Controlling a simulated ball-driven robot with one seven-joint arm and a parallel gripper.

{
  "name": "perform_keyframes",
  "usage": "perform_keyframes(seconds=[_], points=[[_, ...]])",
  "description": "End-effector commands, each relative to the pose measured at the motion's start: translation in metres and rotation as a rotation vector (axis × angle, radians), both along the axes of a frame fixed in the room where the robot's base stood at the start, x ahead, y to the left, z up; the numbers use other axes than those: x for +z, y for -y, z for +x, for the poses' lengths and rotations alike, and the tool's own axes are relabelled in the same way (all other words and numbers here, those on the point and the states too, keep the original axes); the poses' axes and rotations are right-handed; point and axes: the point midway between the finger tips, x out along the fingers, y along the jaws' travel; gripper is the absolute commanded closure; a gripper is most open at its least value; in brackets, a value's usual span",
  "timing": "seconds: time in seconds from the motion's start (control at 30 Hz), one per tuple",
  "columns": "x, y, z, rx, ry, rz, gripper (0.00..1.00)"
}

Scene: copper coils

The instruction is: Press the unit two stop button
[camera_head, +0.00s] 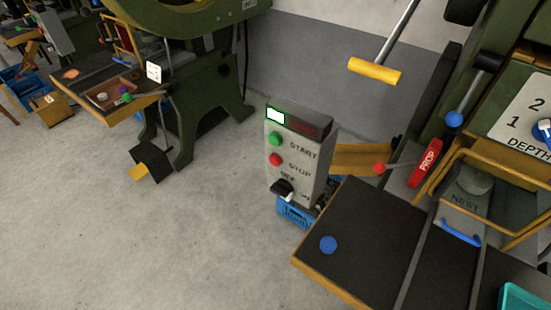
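A grey control box (295,160) stands in the middle of the view, beside the right-hand machine's bench. Its front carries a green button (275,139) labelled START and, below it, a red button (275,160) labelled STOP. A black rotary switch (283,188) marked OFF and ON sits under them. I cannot read a unit number on the box. My gripper does not show in this view.
A black-topped bench (375,255) with a blue ball (328,244) on it lies right of the box. A yellow-handled bar (375,71) hangs above right. A blue crate (296,211) sits below the box. Another green machine (200,85) stands back left. Grey floor is clear at front left.

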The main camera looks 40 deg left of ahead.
Motion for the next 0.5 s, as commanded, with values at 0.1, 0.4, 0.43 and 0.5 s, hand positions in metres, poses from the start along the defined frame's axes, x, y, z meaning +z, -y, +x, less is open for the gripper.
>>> perform_keyframes(seconds=[0.1, 0.4, 0.43, 0.5], points=[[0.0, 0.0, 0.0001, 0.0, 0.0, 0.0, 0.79], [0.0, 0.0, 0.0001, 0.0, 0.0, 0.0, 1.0], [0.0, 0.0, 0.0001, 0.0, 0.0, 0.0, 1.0], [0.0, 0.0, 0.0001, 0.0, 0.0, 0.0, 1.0]])
